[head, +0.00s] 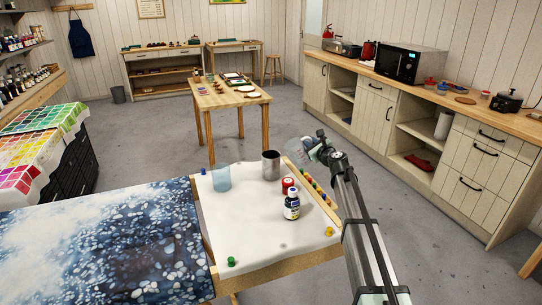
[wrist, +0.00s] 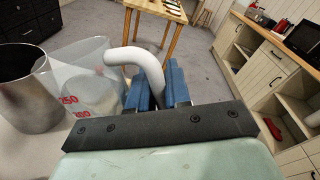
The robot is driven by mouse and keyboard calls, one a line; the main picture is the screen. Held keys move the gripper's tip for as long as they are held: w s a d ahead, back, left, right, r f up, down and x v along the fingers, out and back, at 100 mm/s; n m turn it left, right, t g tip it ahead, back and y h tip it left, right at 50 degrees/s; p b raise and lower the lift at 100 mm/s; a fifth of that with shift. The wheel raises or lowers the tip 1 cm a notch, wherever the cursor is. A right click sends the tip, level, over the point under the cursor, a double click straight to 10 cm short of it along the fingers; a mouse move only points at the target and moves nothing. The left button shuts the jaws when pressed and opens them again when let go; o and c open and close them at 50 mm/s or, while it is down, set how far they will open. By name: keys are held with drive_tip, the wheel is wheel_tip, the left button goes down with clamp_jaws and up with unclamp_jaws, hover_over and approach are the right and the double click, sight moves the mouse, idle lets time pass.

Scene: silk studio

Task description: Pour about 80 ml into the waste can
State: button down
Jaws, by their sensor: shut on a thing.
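A clear jug (wrist: 88,75) with red numbers and a pale handle (wrist: 140,60) is in the wrist view. My gripper (wrist: 165,88) has its blue fingers shut on the handle. The jug holds something whitish low down; I cannot tell its level exactly. In the head view my gripper (head: 326,150) holds the jug (head: 304,150) off the floor at the right of the white table. The metal can (head: 271,165), likely the waste can, stands upright to the jug's left. It also shows at the left of the wrist view (wrist: 28,90). Its inside bottom is hidden.
A translucent bluish beaker (head: 221,179) stands left of the can on the white tabletop (head: 245,230). A dark dye bottle (head: 292,206) and a red-capped jar (head: 288,186) stand in front of the can. Small coloured pins line the right edge. The front left of the tabletop is mostly clear.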

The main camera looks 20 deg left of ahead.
drive_tip(key=shift+s+a+r+n, duration=0.3)
drive_tip(key=shift+a+r+n, duration=0.1)
drive_tip(key=shift+r+n, duration=0.1)
drive_tip(key=shift+s+a+r+n, duration=0.3)
drive_tip(key=shift+a+r+n, duration=0.1)
drive_tip(key=shift+r, duration=0.1)
drive_tip(key=shift+s+a+r+n+h, duration=0.15)
drive_tip(key=shift+a+r+n+h, duration=0.05)
drive_tip(key=shift+r+n, duration=0.25)
drive_tip(key=shift+s+a+r+n+h, duration=0.1)
drive_tip(key=shift+a+r+n+h, duration=0.1)
drive_tip(key=shift+r+n, duration=0.25)
drive_tip(key=shift+s+a+r+n, duration=0.1)
drive_tip(key=shift+a+r+n, duration=0.05)
drive_tip(key=shift+r+n, duration=0.35)
drive_tip(key=shift+s+a+r+n+h, duration=0.25)
drive_tip(key=shift+r+n+h, duration=0.15)
drive_tip(key=shift+r, duration=0.15)
drive_tip(key=shift+s+a+r+n, duration=0.3)
drive_tip(key=shift+a+r+n, duration=0.15)
drive_tip(key=shift+r+n, duration=0.1)
drive_tip(key=shift+s+a+r+n, duration=0.25)
drive_tip(key=shift+a+r+n, duration=0.15)
drive_tip(key=shift+n, duration=0.15)
idle(0.7)
